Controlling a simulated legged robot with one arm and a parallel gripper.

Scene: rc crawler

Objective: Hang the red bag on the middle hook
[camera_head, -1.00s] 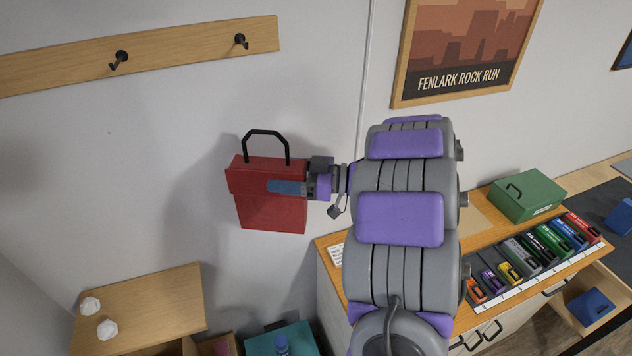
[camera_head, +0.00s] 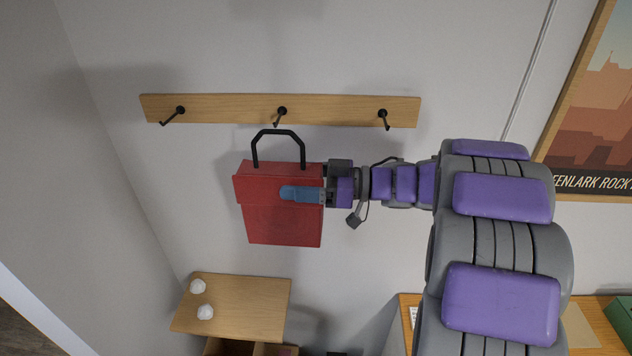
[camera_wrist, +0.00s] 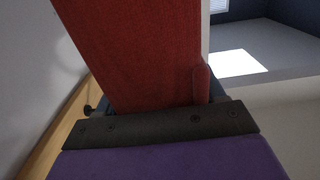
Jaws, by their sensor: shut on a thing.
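The red bag (camera_head: 282,218) is boxy, with a black handle (camera_head: 279,133) standing up from its top. My gripper (camera_head: 305,194) is shut on the bag's right side and holds it upright in the air. The bag fills much of the wrist view (camera_wrist: 140,55). A wooden rail (camera_head: 230,108) on the wall carries three black hooks. The middle hook (camera_head: 281,115) shows just above the handle's top in the head view. Whether the handle touches it or lies in front of it I cannot tell.
The left hook (camera_head: 175,115) and right hook (camera_head: 383,118) are bare. A low wooden surface (camera_head: 245,305) with two white crumpled lumps stands below. A framed poster (camera_head: 595,110) hangs at the right, above a wooden counter (camera_head: 405,310).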

